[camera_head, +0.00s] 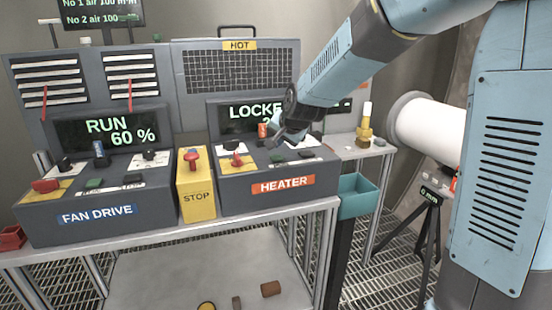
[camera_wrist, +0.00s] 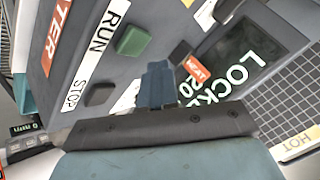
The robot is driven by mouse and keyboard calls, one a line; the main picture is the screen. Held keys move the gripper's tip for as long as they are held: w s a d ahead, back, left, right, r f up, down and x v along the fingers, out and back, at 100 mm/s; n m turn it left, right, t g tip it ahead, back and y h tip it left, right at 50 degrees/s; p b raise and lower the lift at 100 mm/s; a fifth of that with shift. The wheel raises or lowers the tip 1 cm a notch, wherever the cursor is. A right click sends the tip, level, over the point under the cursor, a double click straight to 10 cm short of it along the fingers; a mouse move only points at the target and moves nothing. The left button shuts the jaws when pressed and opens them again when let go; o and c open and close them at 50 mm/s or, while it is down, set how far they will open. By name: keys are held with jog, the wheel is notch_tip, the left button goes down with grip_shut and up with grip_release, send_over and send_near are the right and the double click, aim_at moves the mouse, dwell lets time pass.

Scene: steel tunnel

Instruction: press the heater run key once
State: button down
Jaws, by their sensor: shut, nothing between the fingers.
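The heater panel (camera_head: 268,185) is a dark sloped box with an orange HEATER label and a display (camera_head: 255,113) whose visible letters read LOCKE. Its green key (camera_head: 277,159) is partly visible below my gripper (camera_head: 283,136); in the wrist view the green key (camera_wrist: 133,40) lies beside the word RUN. A black key (camera_wrist: 100,93) lies beside STOP. My gripper (camera_wrist: 157,72) is shut and empty, with its tips right of and slightly below the green key in the wrist view. I cannot tell whether they touch the panel.
A red-handled switch (camera_head: 237,160) sits on the heater panel's left. A yellow STOP box (camera_head: 196,190) stands between it and the fan drive panel (camera_head: 97,213), which reads RUN 60 %. A HOT grille (camera_head: 238,72) stands behind.

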aim_at(278, 158)
jog(key=shift+f, duration=0.75)
jog(key=shift+f, duration=0.15)
dwell(1.5)
jog(key=shift+f, duration=0.2)
jog(key=shift+f, duration=0.45)
dwell(0.9)
jog(key=shift+r, duration=0.9)
jog(key=shift+r, duration=0.1)
jog(key=shift+r, duration=2.4)
